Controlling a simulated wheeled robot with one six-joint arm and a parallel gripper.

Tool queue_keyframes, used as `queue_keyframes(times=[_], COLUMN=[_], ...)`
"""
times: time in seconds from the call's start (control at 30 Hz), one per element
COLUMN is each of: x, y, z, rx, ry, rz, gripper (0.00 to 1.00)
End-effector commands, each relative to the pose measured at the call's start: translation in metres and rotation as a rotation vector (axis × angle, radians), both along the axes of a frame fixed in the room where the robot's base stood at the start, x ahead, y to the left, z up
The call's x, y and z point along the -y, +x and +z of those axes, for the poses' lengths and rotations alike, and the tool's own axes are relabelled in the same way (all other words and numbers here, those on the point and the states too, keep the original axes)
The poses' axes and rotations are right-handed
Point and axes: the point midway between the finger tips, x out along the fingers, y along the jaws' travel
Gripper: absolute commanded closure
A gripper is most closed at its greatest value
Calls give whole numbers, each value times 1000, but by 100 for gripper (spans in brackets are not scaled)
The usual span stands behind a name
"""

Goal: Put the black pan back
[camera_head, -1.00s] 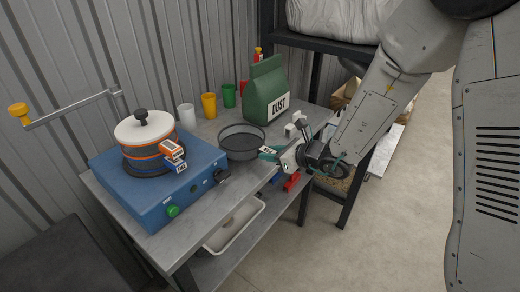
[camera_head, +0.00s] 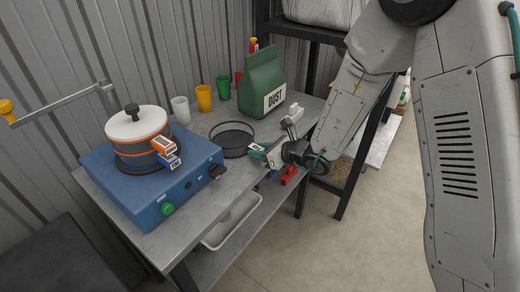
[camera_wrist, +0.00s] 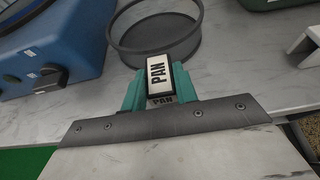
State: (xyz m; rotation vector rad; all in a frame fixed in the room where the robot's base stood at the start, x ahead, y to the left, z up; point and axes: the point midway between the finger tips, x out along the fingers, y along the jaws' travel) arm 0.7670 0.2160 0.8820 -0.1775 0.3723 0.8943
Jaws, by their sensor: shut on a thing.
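The black pan (camera_head: 231,148) is a shallow round dark dish near the middle of the grey bench. It has a white tab (camera_wrist: 159,78) marked PAN. My gripper (camera_head: 262,151) is at the pan's right side and is shut on this tab. In the wrist view, its teal fingers (camera_wrist: 150,92) flank the tab and the pan (camera_wrist: 158,35) extends beyond them. The pan looks level, at or just above the bench top; I cannot tell if it touches. A blue machine (camera_head: 155,200) to the left carries a stack of sieves (camera_head: 143,152) with a white lid (camera_head: 136,123).
A green DUST bag (camera_head: 262,80) stands behind the pan. White (camera_head: 181,110), yellow (camera_head: 204,98) and green (camera_head: 223,88) cups line the back. A crank arm (camera_head: 60,105) extends left of the stack. A white tray (camera_head: 232,222) is on the lower shelf. Bare bench lies in front of the pan.

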Motion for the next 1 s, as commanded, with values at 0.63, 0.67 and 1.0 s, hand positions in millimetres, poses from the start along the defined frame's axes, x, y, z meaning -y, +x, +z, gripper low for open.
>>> queue_keyframes(times=[0.63, 0.67, 1.0], x=[22, 27, 75], y=[-17, -20, -58], z=[15, 18, 44], rx=[1, 0, 2], ry=[-1, 0, 0], rz=[-3, -4, -3], gripper=[49, 49, 49])
